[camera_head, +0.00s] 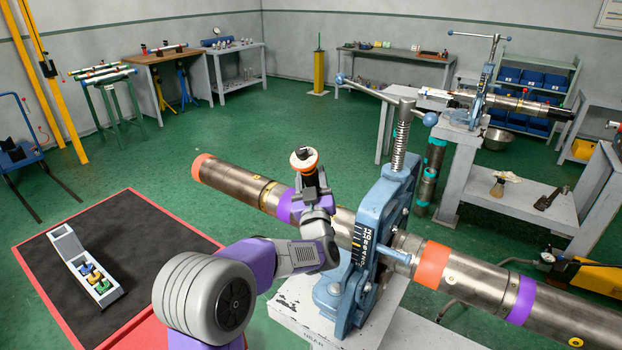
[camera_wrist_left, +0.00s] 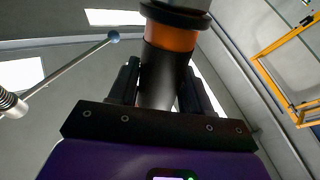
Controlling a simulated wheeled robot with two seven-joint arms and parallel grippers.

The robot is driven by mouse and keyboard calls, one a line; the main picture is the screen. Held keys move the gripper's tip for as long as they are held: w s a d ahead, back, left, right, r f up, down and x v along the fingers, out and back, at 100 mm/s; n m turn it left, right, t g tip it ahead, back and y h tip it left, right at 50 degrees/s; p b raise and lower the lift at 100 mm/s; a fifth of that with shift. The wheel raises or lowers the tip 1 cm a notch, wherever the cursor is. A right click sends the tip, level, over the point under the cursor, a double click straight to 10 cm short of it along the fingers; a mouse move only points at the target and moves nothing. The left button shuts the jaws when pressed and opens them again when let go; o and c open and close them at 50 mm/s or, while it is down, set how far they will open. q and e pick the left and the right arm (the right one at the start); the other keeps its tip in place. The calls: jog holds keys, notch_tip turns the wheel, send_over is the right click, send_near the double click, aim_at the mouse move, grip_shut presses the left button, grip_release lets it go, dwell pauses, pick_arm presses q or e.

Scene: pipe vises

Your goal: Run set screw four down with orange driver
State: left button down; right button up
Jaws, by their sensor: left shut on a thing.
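My left gripper (camera_head: 311,182) is shut on the orange driver (camera_head: 304,160), which stands up from the jaws above the pipe. In the left wrist view the driver's dark body and orange band (camera_wrist_left: 171,38) rise between the two black fingers (camera_wrist_left: 160,90), with a wide dark collar above. A long steel pipe (camera_head: 470,273) with orange and purple bands is held in a blue vise (camera_head: 370,245). A yellow-ringed spot (camera_head: 575,342) shows on the pipe at the lower right. I cannot tell which point is set screw four. My right gripper is out of view.
An open white case (camera_head: 68,246) with several coloured pieces lies on a black, red-edged mat (camera_head: 130,235) at left. The vise stands on a grey stand (camera_head: 300,315). A second vise (camera_head: 480,85) holds another pipe behind. Open green floor lies between the benches.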

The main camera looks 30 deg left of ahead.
aim_at(307, 171)
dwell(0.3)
pick_arm(q)
jog(key=shift+s+r+p, duration=0.35)
jog(key=shift+r+p, duration=0.05)
jog(key=shift+r, duration=0.4)
jog(key=shift+s+r+p, duration=0.3)
jog(key=shift+r+p, duration=0.05)
jog(key=shift+r, duration=0.45)
jog(key=shift+s+r+p, duration=0.35)
jog(key=shift+r+p, duration=0.05)
jog(key=shift+r, duration=0.4)
jog(key=shift+a, duration=0.1)
